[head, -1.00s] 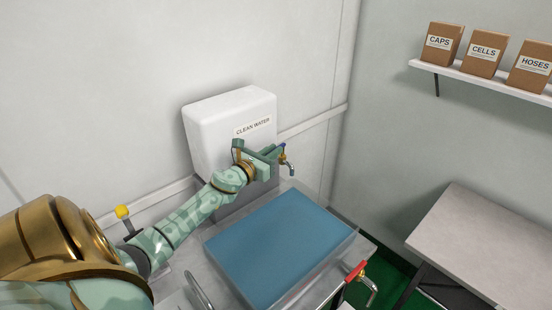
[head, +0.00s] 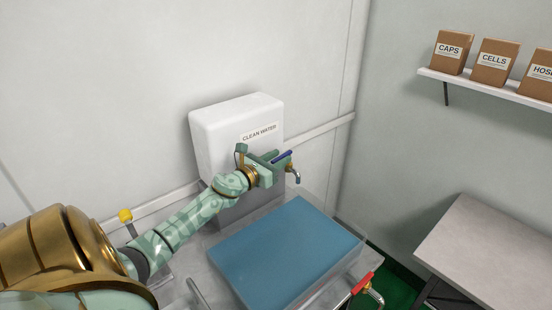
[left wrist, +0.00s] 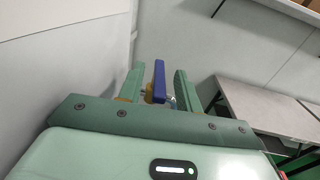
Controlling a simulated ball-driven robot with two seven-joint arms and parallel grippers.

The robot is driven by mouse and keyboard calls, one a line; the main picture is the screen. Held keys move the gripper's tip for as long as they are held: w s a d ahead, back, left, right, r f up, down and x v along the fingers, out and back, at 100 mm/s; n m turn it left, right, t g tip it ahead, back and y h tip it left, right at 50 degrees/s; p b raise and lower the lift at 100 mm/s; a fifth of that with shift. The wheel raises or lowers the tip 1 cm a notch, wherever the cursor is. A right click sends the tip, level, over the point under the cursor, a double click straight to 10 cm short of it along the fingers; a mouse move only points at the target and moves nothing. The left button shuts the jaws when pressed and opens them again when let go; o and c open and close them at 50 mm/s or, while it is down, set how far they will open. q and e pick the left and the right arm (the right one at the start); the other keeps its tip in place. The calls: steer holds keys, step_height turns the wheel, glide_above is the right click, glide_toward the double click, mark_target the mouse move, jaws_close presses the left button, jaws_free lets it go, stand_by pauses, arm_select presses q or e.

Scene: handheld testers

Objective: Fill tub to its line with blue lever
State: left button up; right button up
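The clear tub (head: 322,287) stands below the white clean water tank (head: 235,115) and holds blue water (head: 285,250) up near its rim. I cannot make out its line. The blue lever (head: 282,156) sits on the tank's tap (head: 293,174); no stream from the spout can be made out. My left gripper (head: 274,160) is at the lever. In the left wrist view, the blue lever (left wrist: 158,82) stands between the two open fingers, with a gap visible on each side. My right gripper is not in view.
A second tap with a red lever (head: 362,284) is at the tub's lower right. A yellow-topped lever (head: 125,215) is by my left arm. A grey table (head: 480,250) stands right, below a shelf (head: 490,88) with labelled boxes.

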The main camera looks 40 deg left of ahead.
arm_select(q)
steer(key=s, duration=1.6)
steer(key=shift+s+d, duration=0.2)
